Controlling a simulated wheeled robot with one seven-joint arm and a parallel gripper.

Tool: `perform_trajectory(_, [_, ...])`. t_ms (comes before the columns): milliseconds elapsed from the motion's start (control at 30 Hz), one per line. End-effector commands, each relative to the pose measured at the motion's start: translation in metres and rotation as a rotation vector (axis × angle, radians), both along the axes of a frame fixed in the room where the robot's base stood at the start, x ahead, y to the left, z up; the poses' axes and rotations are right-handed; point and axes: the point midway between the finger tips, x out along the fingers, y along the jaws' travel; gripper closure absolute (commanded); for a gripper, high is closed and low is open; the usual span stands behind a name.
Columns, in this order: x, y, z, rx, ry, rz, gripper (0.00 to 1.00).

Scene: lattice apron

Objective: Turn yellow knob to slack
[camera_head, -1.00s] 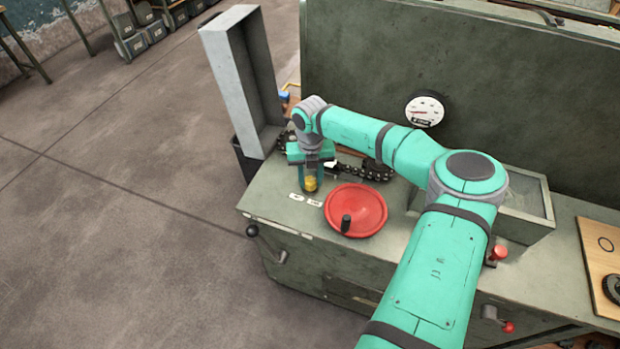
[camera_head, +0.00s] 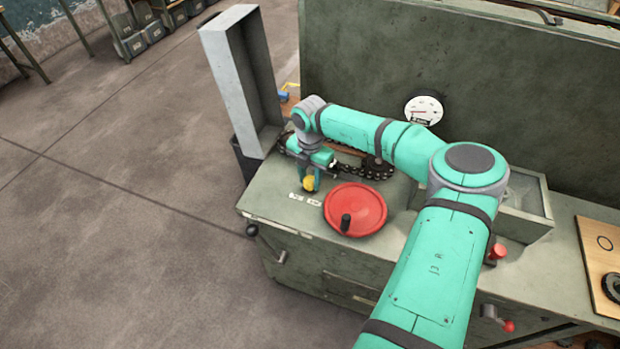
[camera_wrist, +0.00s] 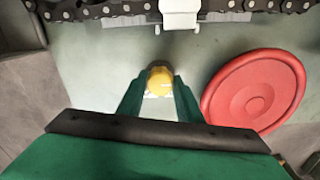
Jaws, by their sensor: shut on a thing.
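The yellow knob (camera_head: 309,183) stands on the green bench top, left of the red handwheel. It also shows in the wrist view (camera_wrist: 159,80), between the two green fingers. My gripper (camera_head: 310,180) reaches down over the knob and is shut on it. In the wrist view my gripper (camera_wrist: 159,92) has one finger on each side of the knob. Two small white labels (camera_head: 304,198) lie on the bench just in front of the knob; their writing is too small to read.
The red handwheel (camera_head: 355,209) with a black handle sits close to the right of my gripper. A black chain (camera_head: 366,172) runs behind it. A tall grey metal channel (camera_head: 240,80) stands at the left, and a white dial (camera_head: 424,109) is on the back panel.

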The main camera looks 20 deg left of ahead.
Motion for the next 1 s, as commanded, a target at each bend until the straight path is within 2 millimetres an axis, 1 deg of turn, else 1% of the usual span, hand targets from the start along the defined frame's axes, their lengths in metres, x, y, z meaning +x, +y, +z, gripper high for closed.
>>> perform_trajectory(500, [-0.0006,-0.0006,0.0004,-0.001,0.002,-0.019,0.9])
perform_trajectory(533, [-0.0006,-0.0006,0.0004,-0.002,0.001,-0.019,0.63])
perform_trajectory(600, [-0.0006,-0.0007,0.0004,-0.002,0.001,-0.019,0.49])
perform_trajectory(867, [-0.0002,-0.0015,0.0003,-0.002,0.001,-0.019,0.49])
perform_trajectory(1000, [0.0003,-0.0013,0.0072,-0.001,0.0,-0.019,0.49])
